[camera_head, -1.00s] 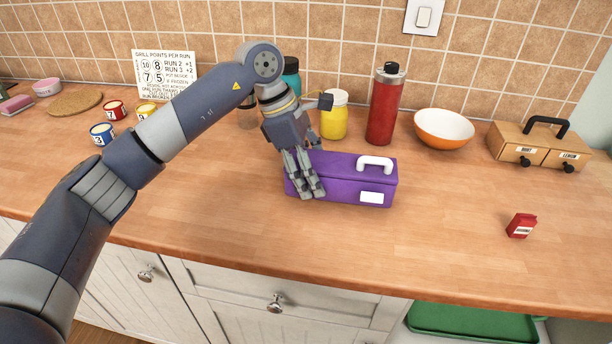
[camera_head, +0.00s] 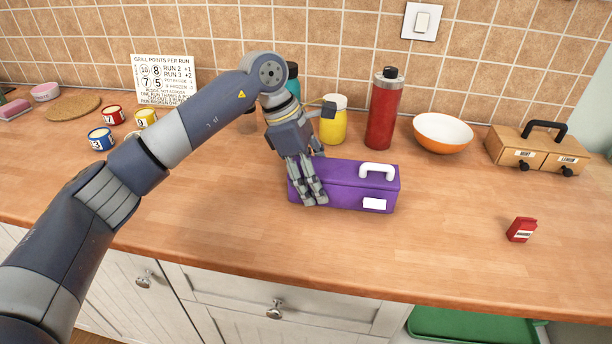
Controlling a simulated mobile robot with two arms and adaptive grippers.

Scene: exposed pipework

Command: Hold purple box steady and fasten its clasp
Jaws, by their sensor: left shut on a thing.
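The purple box (camera_head: 347,188) sits on the wooden counter in the head view, with a white handle (camera_head: 377,171) on its lid and a white label (camera_head: 374,204) on its front. Its lid looks down. My left gripper (camera_head: 313,198) points down at the box's left end and is shut on it. The fingers cover the left part of the front. I cannot make out a clasp. My right gripper is not in view.
Behind the box stand a yellow jar (camera_head: 333,122), a red bottle (camera_head: 384,110) and an orange-white bowl (camera_head: 443,132). A small red packet (camera_head: 521,230) lies on the counter (camera_head: 450,240), which is clear in front.

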